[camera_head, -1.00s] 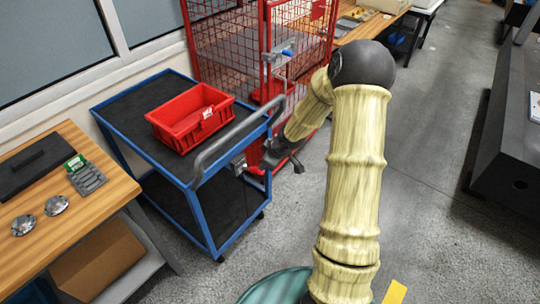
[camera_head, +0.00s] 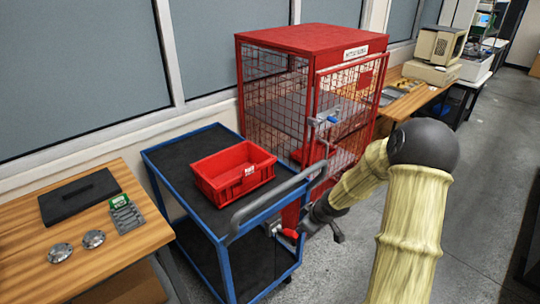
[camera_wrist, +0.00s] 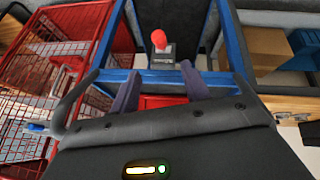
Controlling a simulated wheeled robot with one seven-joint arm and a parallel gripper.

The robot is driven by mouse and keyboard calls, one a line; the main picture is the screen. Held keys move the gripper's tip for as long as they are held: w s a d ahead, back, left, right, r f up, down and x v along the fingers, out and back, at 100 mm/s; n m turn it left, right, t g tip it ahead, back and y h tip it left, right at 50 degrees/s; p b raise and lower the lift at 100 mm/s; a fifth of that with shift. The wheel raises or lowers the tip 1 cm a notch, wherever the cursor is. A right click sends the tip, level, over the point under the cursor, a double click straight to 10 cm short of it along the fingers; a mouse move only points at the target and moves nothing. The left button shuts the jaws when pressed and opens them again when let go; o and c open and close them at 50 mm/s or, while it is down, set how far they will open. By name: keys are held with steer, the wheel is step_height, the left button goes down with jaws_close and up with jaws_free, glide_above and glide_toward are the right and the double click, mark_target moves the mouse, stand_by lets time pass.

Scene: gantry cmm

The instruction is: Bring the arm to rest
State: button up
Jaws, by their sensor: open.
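My gripper (camera_head: 308,222) is at the end of my bent arm, low beside the near right end of the blue cart (camera_head: 222,242). In the wrist view its two dark fingers (camera_wrist: 160,84) stand apart, with nothing between their tips. A red knob (camera_wrist: 158,39) on a grey block (camera_wrist: 161,57) shows beyond the fingertips, apart from them. The knob also shows in the head view (camera_head: 290,233), just left of my gripper at the cart's end. My arm is not folded in; it reaches out past its elbow towards the cart.
The cart carries a red bin (camera_head: 232,172) and has a grey push handle (camera_head: 275,199) close to my gripper. A red mesh cage (camera_head: 310,40) with its door stands behind. A wooden bench (camera_head: 90,255) is at left. Grey floor (camera_head: 470,200) is clear at right.

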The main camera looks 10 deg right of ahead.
steer(key=s+a+r+m+g, duration=0.1)
steer(key=s+a+r+m, duration=0.1)
steer(key=s, duration=0.5)
steer(key=s+a+r+m+g+h+p, duration=0.1)
steer(key=s+a+r+m, duration=0.2)
steer(key=s+r, duration=0.3)
steer(key=s+a+r+m+g+p, duration=0.1)
steer(key=s+a+r+m, duration=0.2)
steer(key=s+r, duration=0.2)
steer(key=s, duration=0.3)
steer(key=shift+a+h, duration=0.35)
steer(key=shift+h, duration=0.05)
